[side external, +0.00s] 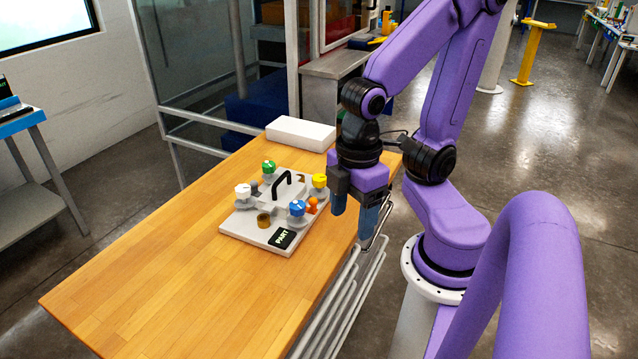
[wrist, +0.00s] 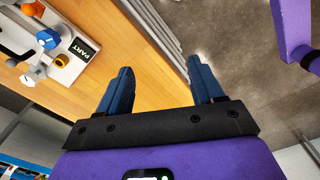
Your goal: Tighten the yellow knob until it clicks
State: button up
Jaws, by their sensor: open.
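The yellow knob (side external: 319,181) sits at the right rear corner of a light grey fixture plate (side external: 240,232) on the wooden table. A blue knob (side external: 297,208), a green knob (side external: 268,167) and a white knob (side external: 243,190) stand on the same plate. My gripper (side external: 354,212) is open and empty, to the right of the yellow knob and apart from it, near the table's right edge. In the wrist view my gripper's two blue fingers (wrist: 163,78) are spread with nothing between them. The blue knob also shows there (wrist: 48,38); I cannot make out the yellow knob in that view.
A black handle (side external: 283,181) rises from the plate's middle. An orange piece (side external: 312,205) is beside the blue knob, and a black PART label (side external: 282,238) is at the front. A white box (side external: 301,133) lies behind. The table's front (side external: 150,285) is clear.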

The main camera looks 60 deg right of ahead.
jog(key=w+d+m, duration=0.2)
jog(key=w, duration=0.6)
jog(key=r+m, duration=0.1)
jog(key=m, duration=0.6)
send_over(320, 177)
notch_tip(320, 177, down, 16)
jog(key=shift+s+a+f, duration=0.1)
jog(key=c, duration=1.1)
